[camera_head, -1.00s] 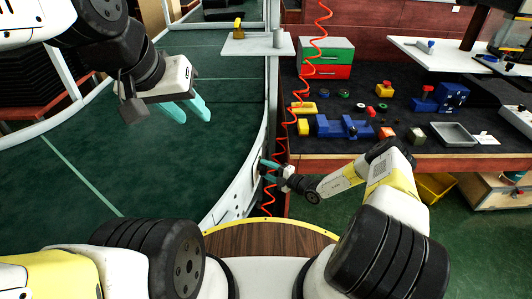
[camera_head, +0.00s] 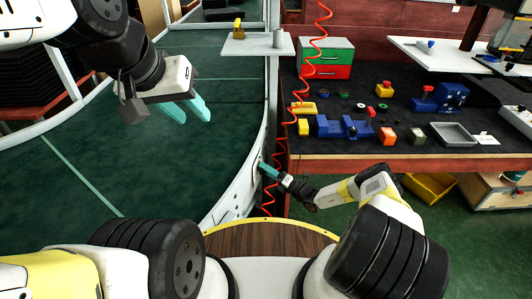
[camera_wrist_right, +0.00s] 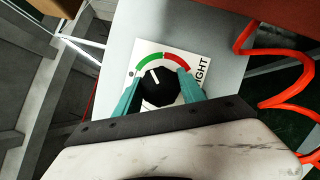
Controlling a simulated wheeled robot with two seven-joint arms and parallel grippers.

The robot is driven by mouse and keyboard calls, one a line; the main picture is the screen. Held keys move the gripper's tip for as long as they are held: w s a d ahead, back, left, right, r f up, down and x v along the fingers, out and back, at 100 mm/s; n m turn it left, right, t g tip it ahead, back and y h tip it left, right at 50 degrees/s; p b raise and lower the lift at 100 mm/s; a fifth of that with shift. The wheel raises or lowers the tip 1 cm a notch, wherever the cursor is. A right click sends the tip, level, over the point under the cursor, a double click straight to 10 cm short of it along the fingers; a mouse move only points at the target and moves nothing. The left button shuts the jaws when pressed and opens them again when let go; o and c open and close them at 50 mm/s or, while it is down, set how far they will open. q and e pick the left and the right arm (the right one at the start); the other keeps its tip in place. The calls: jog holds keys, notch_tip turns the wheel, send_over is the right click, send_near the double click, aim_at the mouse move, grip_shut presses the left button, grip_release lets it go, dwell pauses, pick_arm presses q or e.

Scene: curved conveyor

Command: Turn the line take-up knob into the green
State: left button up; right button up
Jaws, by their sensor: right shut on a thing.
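The black take-up knob (camera_wrist_right: 158,94) sits on a white dial plate (camera_wrist_right: 198,62) on the side of the conveyor frame. A green arc (camera_wrist_right: 146,60) lies on the dial's left and a red arc (camera_wrist_right: 175,58) on its right. The knob's white pointer line leans up and left, towards the green arc. My right gripper (camera_wrist_right: 158,78) is shut on the knob, a teal finger on each side. In the head view, my right gripper (camera_head: 265,168) is at the conveyor's side wall and hides the knob. My left gripper (camera_head: 194,117) is open and empty above the green belt.
The curved conveyor side wall (camera_head: 236,195) runs beside my right gripper. A red coiled hose (camera_head: 283,140) hangs close by. A workbench (camera_head: 390,155) with several parts and a grey tray (camera_head: 454,134) stands to the right. A small white shelf (camera_head: 250,47) is at the back.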

jog(key=shift+s+n, duration=0.1)
jog(key=shift+n, duration=0.2)
jog(key=shift+f, duration=0.1)
jog(key=o, duration=1.4)
jog(key=shift+c, duration=0.2)
jog(key=v, duration=0.7)
jog(key=shift+s+d, duration=0.2)
jog(key=shift+d, duration=0.1)
jog(key=shift+f, duration=0.1)
